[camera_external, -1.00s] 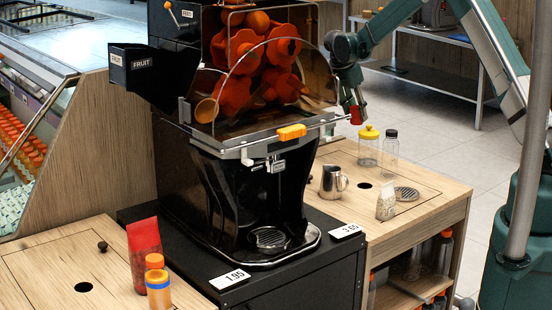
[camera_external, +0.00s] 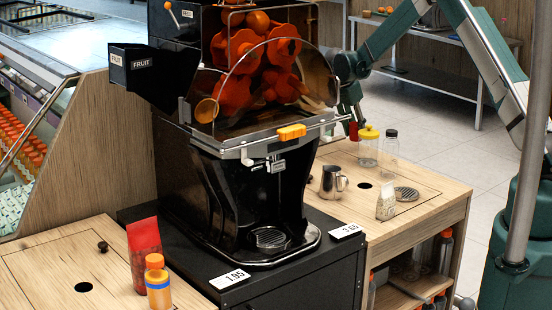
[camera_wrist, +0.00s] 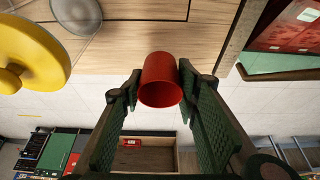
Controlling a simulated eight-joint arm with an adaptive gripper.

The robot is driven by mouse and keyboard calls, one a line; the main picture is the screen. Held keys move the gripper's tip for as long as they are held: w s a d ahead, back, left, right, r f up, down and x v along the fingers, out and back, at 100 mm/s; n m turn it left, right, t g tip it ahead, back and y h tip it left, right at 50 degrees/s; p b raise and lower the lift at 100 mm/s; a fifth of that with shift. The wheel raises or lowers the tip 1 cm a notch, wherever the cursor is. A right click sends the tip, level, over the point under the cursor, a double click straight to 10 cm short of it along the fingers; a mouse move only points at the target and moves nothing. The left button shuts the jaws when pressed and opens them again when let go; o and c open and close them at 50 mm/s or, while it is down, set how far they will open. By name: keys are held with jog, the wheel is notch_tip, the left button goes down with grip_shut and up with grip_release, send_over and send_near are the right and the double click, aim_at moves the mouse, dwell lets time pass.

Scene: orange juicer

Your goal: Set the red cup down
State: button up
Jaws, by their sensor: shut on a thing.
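The red cup (camera_wrist: 161,81) is between the two green-padded fingers of my gripper (camera_wrist: 158,88) in the wrist view. My gripper is shut on it. In the external view the cup (camera_external: 354,131) is a small red shape below my gripper (camera_external: 350,117), beside the juicer's right side and just left of the yellow-lidded jar (camera_external: 368,146). I cannot tell whether the cup touches the wooden counter (camera_external: 425,190).
The juicer (camera_external: 240,180) stands close on the left. In the wrist view, the yellow lid (camera_wrist: 30,55) is close at left.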

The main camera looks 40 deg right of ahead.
aim_at(356, 138)
jog(key=shift+f+b, duration=0.35)
jog(key=shift+f, duration=1.5)
jog(key=shift+f, duration=0.15)
jog(key=o, duration=0.7)
jog(key=p+v, duration=0.2)
jog(key=v, duration=1)
